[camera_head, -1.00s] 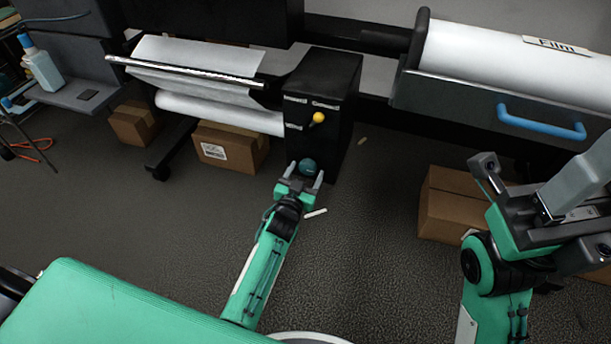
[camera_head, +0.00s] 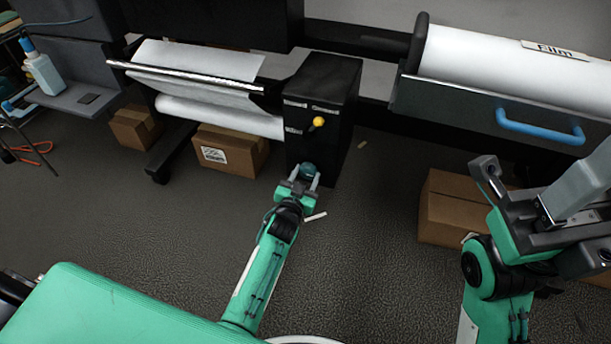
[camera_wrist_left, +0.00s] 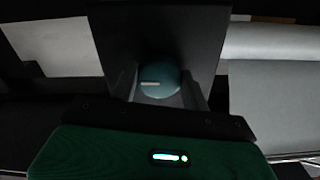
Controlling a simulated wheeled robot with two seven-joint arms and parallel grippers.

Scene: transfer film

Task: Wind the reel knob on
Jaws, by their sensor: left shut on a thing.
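The reel knob (camera_head: 308,170) is a round teal knob low on the front of the black machine housing (camera_head: 322,100). In the left wrist view the knob (camera_wrist_left: 158,78) shows a pale line mark on its face, lying nearly level. My left gripper (camera_head: 304,180) is shut on the knob, one finger on each side of it; the left wrist view also shows the fingers (camera_wrist_left: 160,88) around it. My right gripper (camera_head: 520,195) is at the right edge region, away from the knob; its finger gap is not clear.
White film (camera_head: 220,118) hangs left of the housing. A large film roll (camera_head: 510,55) and a drawer with a blue handle (camera_head: 540,127) are at the right. Cardboard boxes (camera_head: 228,152) stand on the floor.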

